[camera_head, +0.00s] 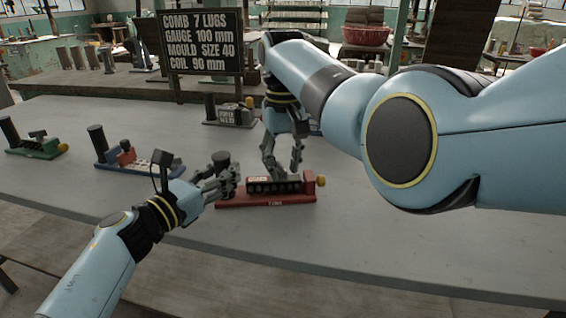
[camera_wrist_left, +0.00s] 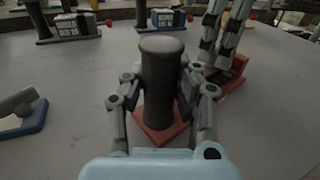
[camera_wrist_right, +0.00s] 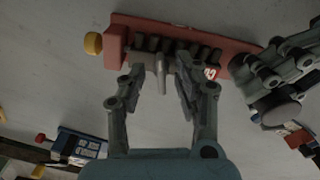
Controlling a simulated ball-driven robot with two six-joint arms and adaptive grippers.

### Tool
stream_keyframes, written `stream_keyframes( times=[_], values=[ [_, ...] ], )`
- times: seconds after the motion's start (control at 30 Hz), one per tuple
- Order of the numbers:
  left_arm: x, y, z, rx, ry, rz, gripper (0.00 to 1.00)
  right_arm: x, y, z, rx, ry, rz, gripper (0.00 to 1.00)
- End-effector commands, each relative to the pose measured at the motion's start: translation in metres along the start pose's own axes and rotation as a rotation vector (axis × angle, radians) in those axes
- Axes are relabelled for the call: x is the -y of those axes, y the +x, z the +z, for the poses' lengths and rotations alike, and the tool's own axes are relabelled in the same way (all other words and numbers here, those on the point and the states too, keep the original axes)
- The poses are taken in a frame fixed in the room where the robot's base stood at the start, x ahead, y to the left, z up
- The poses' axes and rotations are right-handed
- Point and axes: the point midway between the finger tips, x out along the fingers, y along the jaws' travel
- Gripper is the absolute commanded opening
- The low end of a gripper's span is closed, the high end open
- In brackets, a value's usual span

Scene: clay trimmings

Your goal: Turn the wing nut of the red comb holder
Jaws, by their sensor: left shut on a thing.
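The red comb holder (camera_head: 262,201) lies on the grey table, with a row of dark lugs and a yellow knob (camera_head: 321,181) at its right end. My left gripper (camera_wrist_left: 162,95) is shut on the dark round post (camera_wrist_left: 161,62) at the holder's left end. My right gripper (camera_head: 283,172) is over the holder, pointing down. In the right wrist view its fingers (camera_wrist_right: 160,76) stand open on either side of a grey bar, which looks like the wing nut (camera_wrist_right: 162,73); a gap shows beside the bar. In the head view my right fingers hide the nut.
A blue holder (camera_head: 122,166) and a green holder (camera_head: 40,149) stand to the left. A grey holder (camera_head: 230,116) stands behind. A black sign (camera_head: 202,42) reads comb 7 lugs, gauge 100 mm, mould size 40, coil 90 mm. The table's front right is clear.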

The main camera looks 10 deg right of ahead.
Motion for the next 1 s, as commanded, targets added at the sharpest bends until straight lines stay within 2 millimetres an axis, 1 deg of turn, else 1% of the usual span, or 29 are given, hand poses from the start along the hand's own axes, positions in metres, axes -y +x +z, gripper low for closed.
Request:
stream_keyframes(
  times=[0.13,0.23,0.37,0.5,0.6,0.7,0.83,1.0],
  values=[
    [0.000,0.000,-0.001,-0.001,-0.001,0.000,0.00,0.001,-0.001,0.000,0.001,-0.001,-0.001,0.32],
    [0.000,0.000,-0.001,-0.001,-0.001,0.000,0.00,0.001,-0.008,0.000,0.000,-0.001,-0.001,0.32],
    [0.000,0.000,-0.001,-0.001,-0.001,0.001,0.00,0.001,-0.030,-0.001,-0.003,-0.001,-0.001,0.32],
    [0.000,0.000,-0.001,-0.001,-0.001,0.001,0.00,0.000,-0.063,-0.001,-0.005,-0.001,0.000,0.32],
    [0.000,0.000,-0.001,-0.001,-0.001,0.001,0.00,0.000,-0.085,-0.001,-0.003,-0.001,0.000,0.32],
    [0.000,0.000,0.000,-0.001,-0.001,0.001,0.00,0.000,-0.102,-0.001,-0.002,-0.001,0.000,0.32],
    [0.000,0.000,0.000,-0.001,-0.001,0.001,0.00,0.000,-0.115,-0.001,-0.001,-0.001,0.000,0.32],
    [0.000,0.000,0.000,-0.001,0.000,0.001,0.00,0.000,-0.120,0.000,0.001,-0.001,-0.001,0.32]
  ],
)
